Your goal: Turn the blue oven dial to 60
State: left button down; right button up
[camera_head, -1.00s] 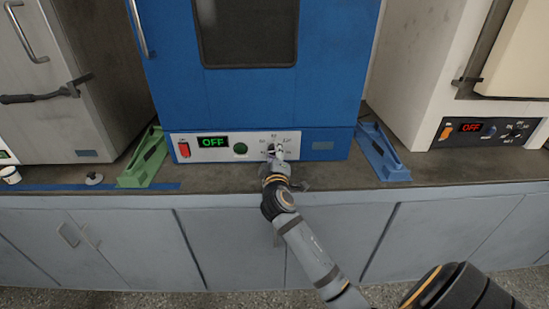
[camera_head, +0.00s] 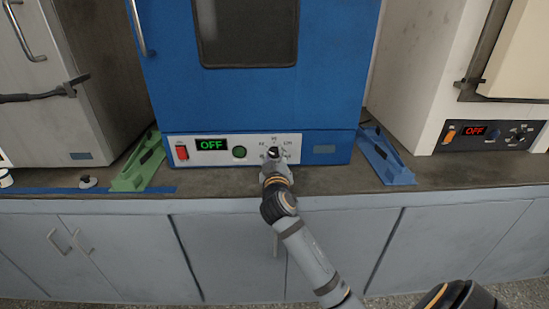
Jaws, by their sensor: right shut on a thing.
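The blue oven (camera_head: 250,95) stands at the middle of the counter, with a white control panel (camera_head: 217,158) along its bottom. The panel has a red switch (camera_head: 182,153), a display (camera_head: 211,145) reading OFF in green and a round green button (camera_head: 239,152). The dial (camera_head: 273,151) is at the panel's right part, ringed by small marks too blurred to read surely. My right gripper (camera_head: 274,159) reaches up to the dial from the front and is shut on it, covering its lower part. The dial's exact pointing cannot be told. My left gripper is not in view.
A green bracket (camera_head: 138,168) and a blue bracket (camera_head: 387,160) lie on the counter (camera_head: 330,177) either side of the oven. A grey oven (camera_head: 75,80) stands left, a cream one (camera_head: 425,75) right, its display reading OFF in red. Cabinets (camera_head: 120,250) are below.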

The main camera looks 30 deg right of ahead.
dwell(0.3)
jog(key=o, duration=1.2)
jog(key=shift+c, duration=0.2)
jog(key=v, duration=0.7)
jog(key=shift+s+a, duration=0.2)
